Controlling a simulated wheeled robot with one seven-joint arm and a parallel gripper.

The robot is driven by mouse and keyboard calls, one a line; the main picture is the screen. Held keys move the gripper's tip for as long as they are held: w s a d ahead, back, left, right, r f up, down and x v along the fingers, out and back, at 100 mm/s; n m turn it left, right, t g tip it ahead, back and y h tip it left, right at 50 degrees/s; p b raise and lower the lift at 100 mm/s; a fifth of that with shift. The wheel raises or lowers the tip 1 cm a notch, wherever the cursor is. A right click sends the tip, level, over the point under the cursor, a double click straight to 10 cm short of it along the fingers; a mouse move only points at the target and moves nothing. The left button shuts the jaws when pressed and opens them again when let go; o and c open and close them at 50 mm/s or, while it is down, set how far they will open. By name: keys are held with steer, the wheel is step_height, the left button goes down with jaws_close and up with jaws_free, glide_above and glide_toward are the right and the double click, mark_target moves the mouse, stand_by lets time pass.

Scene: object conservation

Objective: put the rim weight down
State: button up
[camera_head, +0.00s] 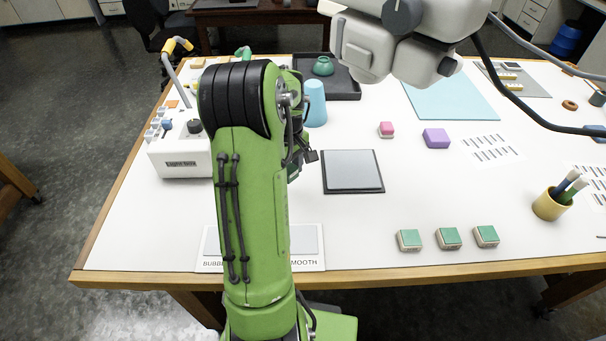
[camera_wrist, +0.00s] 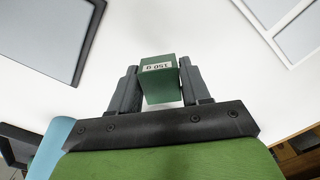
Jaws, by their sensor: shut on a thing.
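My gripper (camera_wrist: 158,72) is shut on a green block, the rim weight (camera_wrist: 160,88), in the wrist view. The weight carries a white label with dark print, upside down in the picture, and sits between the two dark fingers. White tabletop shows around it; I cannot tell how high it is above the table. In the head view, my gripper (camera_head: 304,158) is mostly hidden behind my green arm, just left of a dark-edged grey plate (camera_head: 352,170). The weight cannot be made out there.
A light blue cup-like thing (camera_head: 315,104) stands close behind my gripper. Several small blocks, such as a purple one (camera_head: 436,138), stand right. The white tabletop (camera_head: 350,225) before the plate is clear.

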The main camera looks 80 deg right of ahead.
mark_target(291, 191)
step_height(291, 191, down, 6)
steer(key=shift+r, duration=0.2)
steer(key=shift+f+b, duration=0.2)
steer(key=shift+b, duration=0.2)
steer(key=o, duration=1.1)
steer(key=shift+o, duration=0.2)
step_height(291, 191, up, 13)
steer(key=shift+f+p, duration=0.2)
steer(key=shift+p, duration=0.85)
